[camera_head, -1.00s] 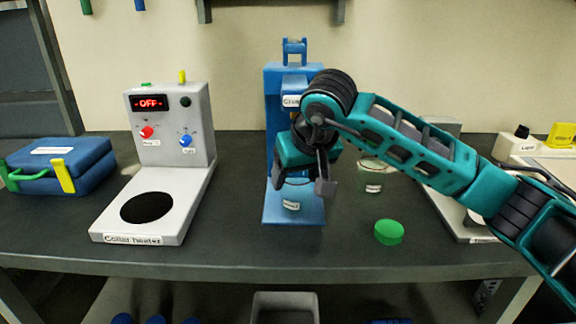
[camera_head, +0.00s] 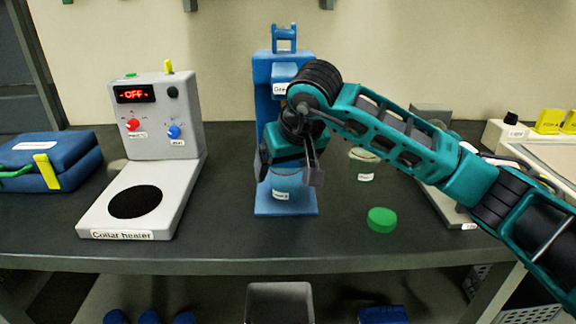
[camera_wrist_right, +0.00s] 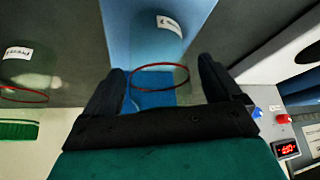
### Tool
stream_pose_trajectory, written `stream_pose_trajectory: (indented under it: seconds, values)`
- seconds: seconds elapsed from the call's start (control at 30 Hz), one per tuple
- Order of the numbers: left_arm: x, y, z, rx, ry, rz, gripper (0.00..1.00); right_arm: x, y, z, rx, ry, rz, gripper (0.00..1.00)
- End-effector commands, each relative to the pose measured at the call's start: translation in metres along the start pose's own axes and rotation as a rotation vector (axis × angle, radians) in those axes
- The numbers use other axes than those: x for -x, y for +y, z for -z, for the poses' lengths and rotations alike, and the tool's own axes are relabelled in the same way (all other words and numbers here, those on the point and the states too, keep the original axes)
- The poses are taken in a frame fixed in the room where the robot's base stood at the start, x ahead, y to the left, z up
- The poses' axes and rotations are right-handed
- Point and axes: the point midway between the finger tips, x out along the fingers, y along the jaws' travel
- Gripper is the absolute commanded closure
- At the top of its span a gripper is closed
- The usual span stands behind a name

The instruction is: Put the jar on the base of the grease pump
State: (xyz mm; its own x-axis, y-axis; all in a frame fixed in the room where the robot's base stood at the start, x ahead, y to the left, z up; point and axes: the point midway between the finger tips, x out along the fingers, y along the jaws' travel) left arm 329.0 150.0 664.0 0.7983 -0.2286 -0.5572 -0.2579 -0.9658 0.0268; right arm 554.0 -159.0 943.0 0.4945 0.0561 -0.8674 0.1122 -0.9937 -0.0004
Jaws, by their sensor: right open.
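A clear jar (camera_head: 289,186) with a white label appears upright on the blue base (camera_head: 305,210) of the grease pump (camera_head: 265,85). In the right wrist view the jar's red rim (camera_wrist_right: 160,66) lies between my fingers, with gaps at both sides. My right gripper (camera_head: 288,173) is open around or just above the jar's top and hides part of the jar and pump. It also shows in the wrist view (camera_wrist_right: 160,82). A second labelled jar (camera_head: 364,164) stands to the right on the table, partly behind my arm. My left gripper is out of view.
A green lid (camera_head: 382,220) lies on the table right of the pump. The collar heater (camera_head: 185,198), reading OFF, stands to the left, beyond it a blue case (camera_head: 75,155). A grey bin (camera_head: 281,300) is below the table.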

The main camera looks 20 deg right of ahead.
Motion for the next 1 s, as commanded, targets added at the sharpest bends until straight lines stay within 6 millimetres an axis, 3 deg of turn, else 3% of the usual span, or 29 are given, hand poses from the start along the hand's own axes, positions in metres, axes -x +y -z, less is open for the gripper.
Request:
stream_pose_trajectory:
  seconds: [0.2, 0.7, 1.0]
  values:
    - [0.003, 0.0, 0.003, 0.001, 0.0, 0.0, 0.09, 0.017, 0.0, 0.0, 0.001, 0.002, -0.001, 0.08]
    - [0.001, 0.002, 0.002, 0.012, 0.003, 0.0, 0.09, 0.059, 0.001, -0.08, 0.002, 0.001, -0.001, 0.08]
    - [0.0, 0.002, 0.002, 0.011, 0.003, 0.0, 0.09, 0.073, 0.0, -0.102, 0.0, 0.0, -0.001, 0.08]
